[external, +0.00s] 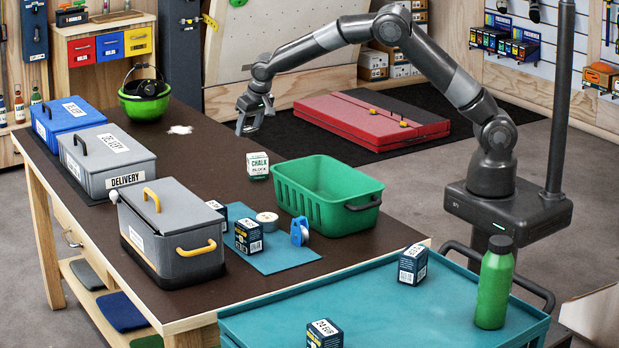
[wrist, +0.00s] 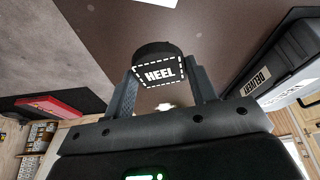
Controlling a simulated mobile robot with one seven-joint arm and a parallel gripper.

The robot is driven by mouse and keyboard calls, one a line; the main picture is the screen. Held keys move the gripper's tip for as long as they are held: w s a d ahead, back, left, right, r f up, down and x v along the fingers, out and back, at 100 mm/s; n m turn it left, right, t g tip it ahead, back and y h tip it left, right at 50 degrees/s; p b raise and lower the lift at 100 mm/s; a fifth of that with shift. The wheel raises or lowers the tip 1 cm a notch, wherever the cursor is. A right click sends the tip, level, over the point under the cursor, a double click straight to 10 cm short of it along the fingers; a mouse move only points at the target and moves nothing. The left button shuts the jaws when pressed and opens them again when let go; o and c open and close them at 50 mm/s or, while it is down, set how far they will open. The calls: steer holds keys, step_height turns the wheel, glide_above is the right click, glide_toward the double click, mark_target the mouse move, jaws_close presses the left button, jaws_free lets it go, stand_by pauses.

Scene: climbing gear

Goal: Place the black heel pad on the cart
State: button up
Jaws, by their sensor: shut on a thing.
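The black heel pad (wrist: 160,74), with the white word HEEL and a dashed outline, is between the two fingers of my gripper (external: 256,124) in the wrist view. My gripper is shut on it and holds it above the far right part of the brown table (external: 200,165). In the external view I cannot clearly make out the pad. The teal cart (external: 430,310) stands at the front right, well away from my gripper. A green bottle (external: 494,285) and two small dark boxes (external: 412,265) (external: 324,334) stand on it.
A green basket (external: 330,195) and a chalk box (external: 257,165) stand on the table between my gripper and the cart. Grey delivery boxes (external: 170,240) line the table's left side, and a green helmet (external: 145,98) lies behind. The cart's middle is clear.

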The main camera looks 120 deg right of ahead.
steer(key=w+a+r+n+t, duration=0.15)
steer(key=w+a+n, duration=0.35)
steer(key=w+a, duration=1.2)
steer(key=n+t+y, duration=0.2)
steer(key=n+y, duration=0.2)
steer(key=n, duration=0.7)
glide_above(345, 305)
steer(key=s, duration=0.2)
steer(key=f, duration=0.4)
steer(key=shift+w+d+f, duration=0.2)
steer(key=shift+d+f, duration=0.05)
steer(key=shift+d, duration=0.05)
steer(key=shift+a+f, duration=0.25)
steer(key=shift+f, duration=1.9)
